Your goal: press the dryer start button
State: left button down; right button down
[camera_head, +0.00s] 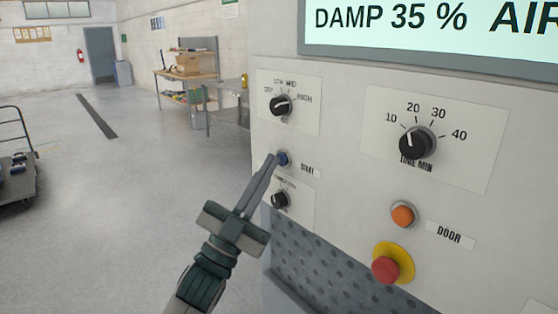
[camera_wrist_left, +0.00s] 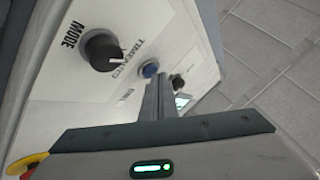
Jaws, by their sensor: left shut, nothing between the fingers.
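The tips overlap the button's left edge in the head view. I cannot tell whether they touch it. The fingers also show in the left wrist view (camera_wrist_left: 160,80). My right gripper is not in view.
Close by are a black knob above (camera_head: 280,105) and one below (camera_head: 281,200). Further right are a timer dial (camera_head: 417,143), an orange door button (camera_head: 403,215) and a red stop button (camera_head: 385,270). A display (camera_head: 430,30) reads DAMP 35 %. Open floor lies left.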

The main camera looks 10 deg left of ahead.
pick_arm(q)
jog(key=shift+w+d, duration=0.1)
dwell(0.7)
jog(key=shift+s+a, duration=0.55)
jog(key=shift+s, duration=0.15)
jog(key=shift+s+a+p, duration=0.25)
jog(key=shift+s+a, duration=0.55)
jog(key=shift+s, duration=0.2)
jog(key=shift+s+a+p, duration=0.2)
jog(key=shift+s+a, duration=0.55)
jog(key=shift+s, duration=0.25)
